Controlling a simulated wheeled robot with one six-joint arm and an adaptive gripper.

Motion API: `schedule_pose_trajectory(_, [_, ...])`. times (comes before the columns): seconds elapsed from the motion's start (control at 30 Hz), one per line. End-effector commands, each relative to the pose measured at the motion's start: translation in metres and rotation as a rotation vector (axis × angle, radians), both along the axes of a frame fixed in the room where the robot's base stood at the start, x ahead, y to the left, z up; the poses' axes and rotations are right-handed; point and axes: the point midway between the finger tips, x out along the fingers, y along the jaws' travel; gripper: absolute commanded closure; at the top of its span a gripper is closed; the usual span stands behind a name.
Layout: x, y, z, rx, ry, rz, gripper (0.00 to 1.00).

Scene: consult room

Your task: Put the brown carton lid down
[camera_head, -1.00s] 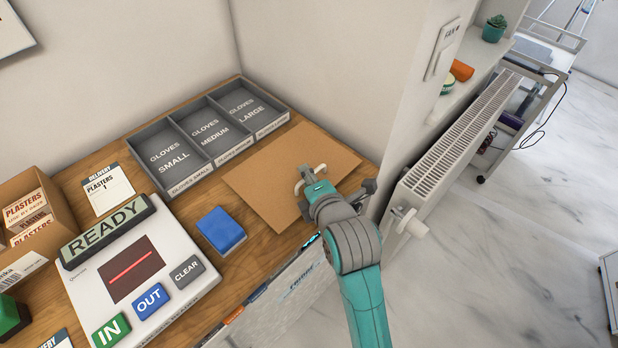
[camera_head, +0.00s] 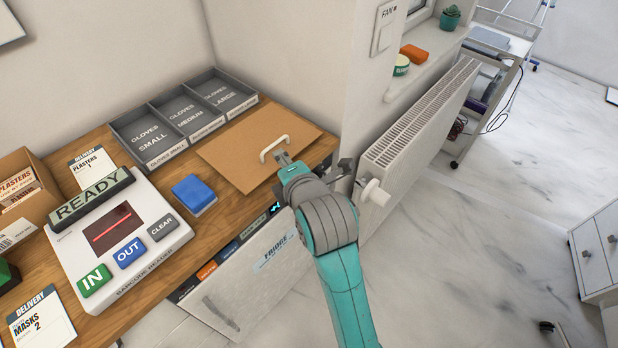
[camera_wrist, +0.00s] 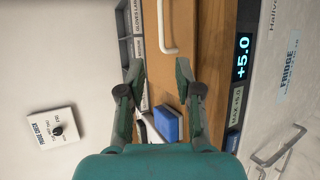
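The brown carton lid (camera_head: 240,155) lies flat on the right end of the wooden counter, in front of the glove trays. Its white handle (camera_head: 273,148) stands up from its top and also shows at the top of the wrist view (camera_wrist: 167,28). My gripper (camera_head: 283,160) is just on the near side of the handle in the head view. In the wrist view its two fingers (camera_wrist: 159,72) are spread with nothing between them, and the handle is beyond the tips. The lid's underside is hidden.
Grey glove trays (camera_head: 184,118) stand behind the lid. A blue block (camera_head: 194,194) and the barcode reader (camera_head: 118,240) are to its left. A wall and white radiator (camera_head: 420,115) bound the right. The fridge front (camera_head: 260,275) is below the counter edge.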

Motion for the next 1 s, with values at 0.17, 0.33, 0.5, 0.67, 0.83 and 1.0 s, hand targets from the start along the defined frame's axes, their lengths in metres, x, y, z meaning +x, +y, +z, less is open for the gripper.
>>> schedule_pose_trajectory(0.17, [0.000, 0.000, 0.000, 0.000, 0.000, 0.000, 0.66])
schedule_pose_trajectory(0.33, [-0.002, -0.004, -0.005, 0.012, 0.007, -0.011, 0.66])
schedule_pose_trajectory(0.5, [-0.016, -0.031, -0.041, 0.106, 0.044, -0.089, 0.66])
schedule_pose_trajectory(0.67, [-0.044, -0.069, -0.085, 0.261, 0.089, -0.205, 0.66])
schedule_pose_trajectory(0.83, [-0.082, -0.109, -0.122, 0.433, 0.131, -0.326, 0.66])
schedule_pose_trajectory(1.0, [-0.126, -0.146, -0.149, 0.609, 0.165, -0.440, 0.66])
